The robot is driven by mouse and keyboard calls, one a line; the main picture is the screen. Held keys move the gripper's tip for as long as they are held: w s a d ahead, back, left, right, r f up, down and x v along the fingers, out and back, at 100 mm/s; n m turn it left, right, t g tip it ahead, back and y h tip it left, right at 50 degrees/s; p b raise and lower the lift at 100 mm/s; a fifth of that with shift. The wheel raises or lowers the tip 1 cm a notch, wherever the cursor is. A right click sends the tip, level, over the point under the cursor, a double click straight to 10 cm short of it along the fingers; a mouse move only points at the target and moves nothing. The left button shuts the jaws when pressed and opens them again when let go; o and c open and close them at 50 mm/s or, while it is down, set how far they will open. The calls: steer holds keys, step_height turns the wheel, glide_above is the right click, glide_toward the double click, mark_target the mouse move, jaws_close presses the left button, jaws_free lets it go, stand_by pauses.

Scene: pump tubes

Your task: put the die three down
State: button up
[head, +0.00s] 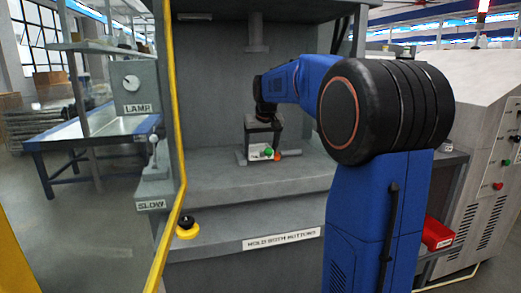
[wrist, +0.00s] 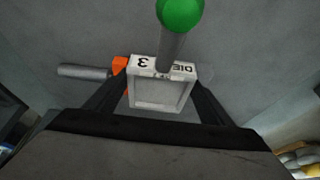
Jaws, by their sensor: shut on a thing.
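The die (wrist: 160,93) is a pale block marked "DIE 3", upside down in the wrist view, with a square recessed face. My gripper (wrist: 157,100) is shut on it, one dark finger on each side. In the head view my gripper (head: 264,128) points down inside the press bay, and the die's white face (head: 256,153) shows below it, low over the bed. Whether the die touches the bed I cannot tell. A grey rod with a green ball (wrist: 181,14) crosses in front of the die's label. An orange piece with a grey rod (wrist: 119,66) shows beside the left finger.
The press bed (head: 215,172) is mostly clear around the die. The press ram (head: 257,35) hangs above. A yellow post (head: 176,120) and a yellow-based button (head: 187,229) stand at the front left. A red bin (head: 437,234) is at the right.

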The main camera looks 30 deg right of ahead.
steer(key=o, duration=1.7)
steer(key=shift+s+f, duration=0.15)
steer(key=shift+f, duration=0.4)
steer(key=shift+o, duration=0.2)
steer(key=shift+r, duration=0.3)
steer(key=v, duration=1.1)
steer(key=shift+w+r, duration=0.25)
steer(key=shift+r, duration=0.2)
steer(key=shift+s+r, duration=0.25)
steer(key=shift+r, duration=0.35)
steer(key=s+a+f+n, duration=0.1)
steer(key=s+a+f, duration=0.4)
steer(key=s, duration=0.3)
steer(key=s+a+f, duration=0.4)
steer(key=s+a, duration=0.2)
steer(key=s, duration=0.2)
steer(key=s+a+f, duration=0.2)
steer(key=s+f, duration=0.4)
steer(key=s+a+f+n, duration=0.1)
steer(key=s+a+f, duration=0.1)
steer(key=s+f, duration=0.4)
steer(key=s+a+f+n+y, duration=0.1)
steer(key=s+a+f, duration=0.1)
steer(key=s+f, duration=0.4)
steer(key=shift+s+a+f, duration=0.2)
steer(key=shift+s+f, duration=0.05)
steer(key=shift+s, duration=0.45)
